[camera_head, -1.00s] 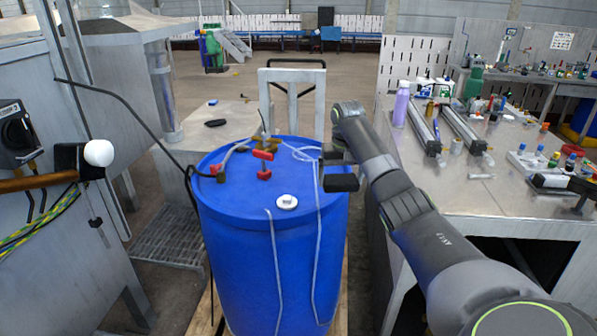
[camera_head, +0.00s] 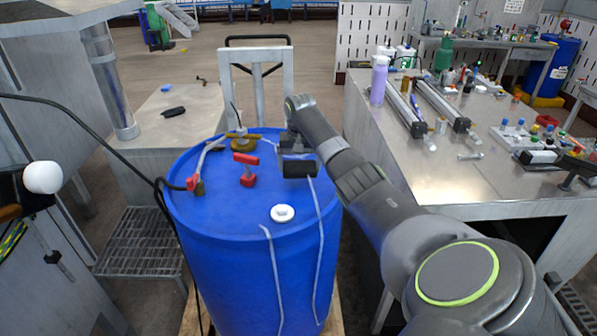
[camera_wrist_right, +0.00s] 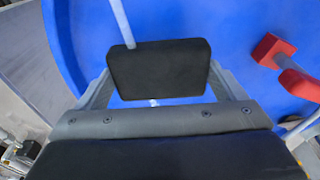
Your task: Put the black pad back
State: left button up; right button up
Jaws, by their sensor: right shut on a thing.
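The black pad (camera_head: 300,169) is a small dark block in my right gripper (camera_head: 298,157), over the right-hand part of the blue barrel's lid (camera_head: 225,215). In the right wrist view the pad (camera_wrist_right: 158,68) spans the space between both fingers, which are shut on it, with blue lid and a pale tube behind it. I cannot tell whether the pad touches the lid.
Red-handled valves (camera_head: 246,168), a white cap (camera_head: 283,213) and pale hoses are on the lid. A steel bench (camera_head: 430,185) with bottles and tubes stands right. A low table (camera_head: 160,135) with a dark item (camera_head: 174,112) stands left.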

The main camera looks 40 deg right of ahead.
aim_at(299, 166)
notch_tip(299, 166, down, 4)
jog(key=shift+w+r+p, duration=0.15)
jog(key=shift+r+p, duration=0.1)
jog(key=shift+p, duration=0.2)
jog(key=shift+f, duration=0.35)
pick_arm(q)
jog(key=shift+w+r, duration=0.25)
jog(key=shift+w, duration=0.25)
jog(key=shift+w+r, duration=0.2)
jog(key=shift+w, duration=0.25)
pick_arm(e)
jog(key=o, duration=0.7)
jog(key=r+b, duration=0.1)
jog(key=r, duration=0.3)
jog(key=r+b, duration=0.1)
jog(key=r, duration=0.2)
jog(key=s+a+r+b, duration=0.1)
jog(key=r, duration=0.3)
jog(key=shift+r+b, duration=0.3)
jog(key=shift+b, duration=0.05)
pick_arm(q)
notch_tip(299, 166, down, 4)
jog(key=shift+r, duration=0.25)
pick_arm(e)
jog(key=shift+r, duration=0.35)
pick_arm(q)
jog(key=shift+w, duration=0.1)
